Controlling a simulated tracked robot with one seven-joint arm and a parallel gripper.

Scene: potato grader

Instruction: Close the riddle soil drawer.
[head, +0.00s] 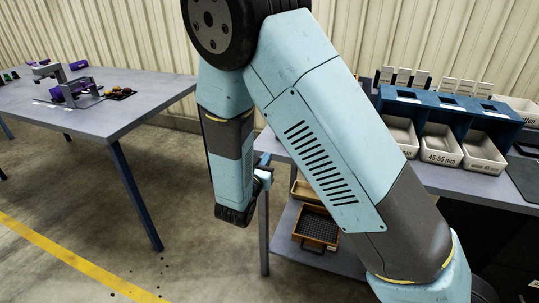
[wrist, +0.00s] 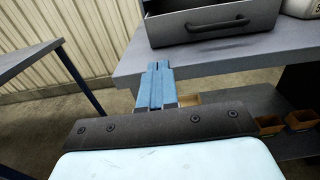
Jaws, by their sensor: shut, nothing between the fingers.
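The riddle soil drawer (wrist: 250,25) is a dark grey open-topped box with a black bar handle (wrist: 217,24) on its front. It shows at the top of the wrist view, on the grey bench. Part of its inside is visible, so it appears pulled out; its rear is cut off by the frame. My gripper (wrist: 157,88) has blue fingers, shut and empty, in front of the bench edge, below and left of the handle and apart from it. In the head view my arm hides the drawer, and the gripper (head: 263,160) shows only slightly beside my wrist.
The bench (wrist: 240,52) has a front edge near my fingers, with a lower shelf (head: 338,260) holding a mesh tray (head: 318,228). Blue-racked size bins (head: 440,148) stand at right. Another table (head: 130,110) stands left, with open floor between.

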